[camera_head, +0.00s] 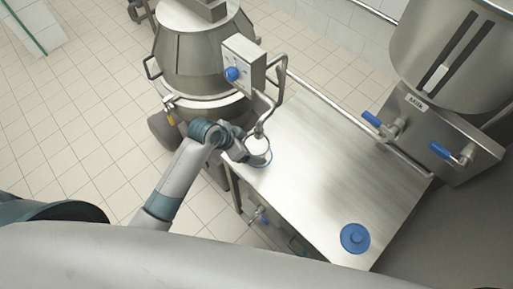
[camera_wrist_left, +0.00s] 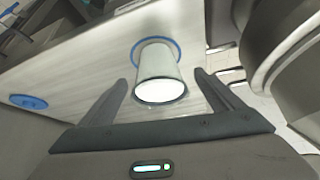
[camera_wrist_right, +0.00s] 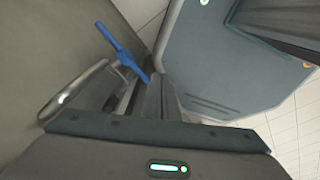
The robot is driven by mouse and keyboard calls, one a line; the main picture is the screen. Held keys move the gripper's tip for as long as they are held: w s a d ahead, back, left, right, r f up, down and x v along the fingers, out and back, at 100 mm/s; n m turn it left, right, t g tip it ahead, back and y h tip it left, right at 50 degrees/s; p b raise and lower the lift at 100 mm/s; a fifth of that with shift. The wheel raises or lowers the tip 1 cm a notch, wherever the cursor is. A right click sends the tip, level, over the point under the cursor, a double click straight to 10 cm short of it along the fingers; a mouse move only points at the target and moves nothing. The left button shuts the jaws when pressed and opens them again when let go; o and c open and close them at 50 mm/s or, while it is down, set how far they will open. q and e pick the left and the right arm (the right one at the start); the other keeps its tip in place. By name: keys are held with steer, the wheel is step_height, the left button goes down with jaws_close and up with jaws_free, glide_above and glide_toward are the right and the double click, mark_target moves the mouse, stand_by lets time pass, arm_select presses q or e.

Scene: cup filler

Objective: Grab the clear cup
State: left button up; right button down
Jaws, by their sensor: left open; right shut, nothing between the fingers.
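The clear cup (camera_head: 258,147) stands at the left edge of the steel table, below the spout of the filler, with white showing inside its rim. In the left wrist view the cup (camera_wrist_left: 160,75) stands between the two fingers of my left gripper (camera_wrist_left: 160,82). The left gripper (camera_head: 243,150) is open, with a gap visible on each side of the cup. A blue ring (camera_wrist_left: 170,43) shows around the cup's base. My right gripper (camera_wrist_right: 153,98) is shut and empty, and shows only in its own wrist view.
The filler's curved spout pipe (camera_head: 275,92) comes down close above the cup. A blue lid-like disc (camera_head: 355,238) lies near the table's front right. A steel milk tank (camera_head: 450,55) with blue-handled taps stands at the right. A blue-handled tap (camera_wrist_right: 122,50) is near the right gripper. The table's middle (camera_head: 320,160) is clear.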

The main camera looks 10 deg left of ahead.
arm_select(q)
steer(key=shift+d+x, duration=0.2)
steer(key=shift+x, duration=1.9)
steer(key=shift+r, duration=0.1)
steer(key=c, duration=1.2)
steer(key=shift+r, duration=0.2)
steer(key=shift+w+r, duration=0.1)
steer(key=shift+r, duration=0.5)
step_height(320, 180, up, 2)
steer(key=shift+a+r, duration=0.1)
steer(key=shift+a, duration=0.05)
steer(key=s+a, duration=1.2)
steer(key=s, duration=0.1)
steer(key=shift+a, duration=0.2)
